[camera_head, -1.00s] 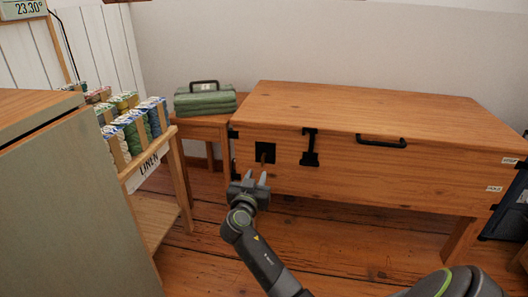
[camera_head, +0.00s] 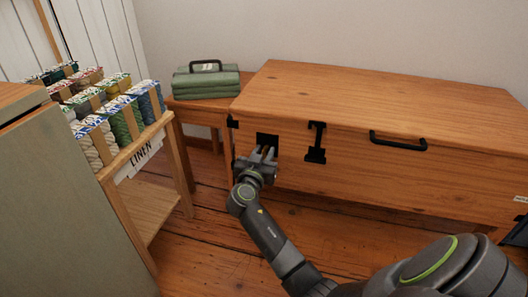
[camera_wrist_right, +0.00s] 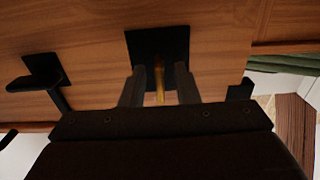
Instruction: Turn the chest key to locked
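The wooden chest (camera_head: 400,180) stands against the wall with a black lock plate (camera_head: 267,138) on its front, also in the right wrist view (camera_wrist_right: 150,42). A brass-coloured key (camera_wrist_right: 159,84) sticks out of the plate. My right gripper (camera_head: 263,152) is at the plate. In the right wrist view its two fingers (camera_wrist_right: 159,85) stand on either side of the key, with gaps visible, so it is open around the key. In the head view the key is mostly hidden by the fingers. My left gripper is not in view.
A black latch (camera_head: 316,143) and a black handle (camera_head: 398,140) are right of the lock plate. A shelf rack (camera_head: 150,200) with several yarn rolls and a grey-green cabinet (camera_head: 70,200) stand at left.

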